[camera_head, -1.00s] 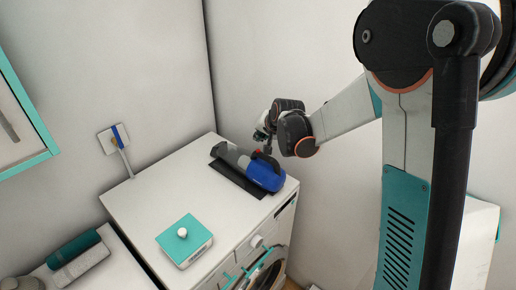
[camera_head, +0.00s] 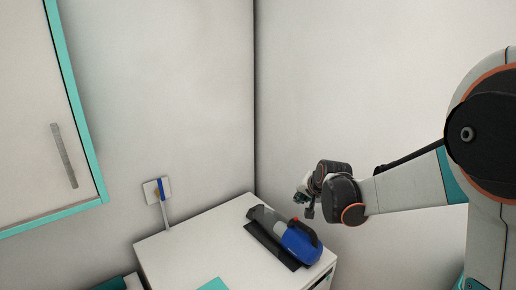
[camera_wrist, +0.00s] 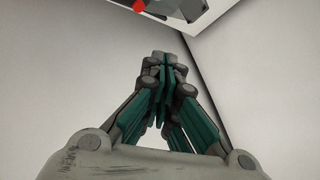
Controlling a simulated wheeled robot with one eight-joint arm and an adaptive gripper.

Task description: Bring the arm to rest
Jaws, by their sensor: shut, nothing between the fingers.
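My gripper (camera_wrist: 164,70) is shut and empty in the wrist view, its teal-and-grey fingers together in front of plain walls. In the head view my gripper (camera_head: 302,201) is small and partly hidden by my dark wrist. There it appears just above and right of the blue-and-grey handheld vacuum, without visible contact. My arm reaches in from the right, bent at a large dark joint, with its forearm about level.
The blue handheld vacuum (camera_head: 298,241) lies on a dark base (camera_head: 270,246) on the white machine top (camera_head: 190,244). A teal-edged cabinet (camera_head: 30,120) hangs at left. A wall plate (camera_head: 157,190) with a cable is on the wall. White walls meet behind.

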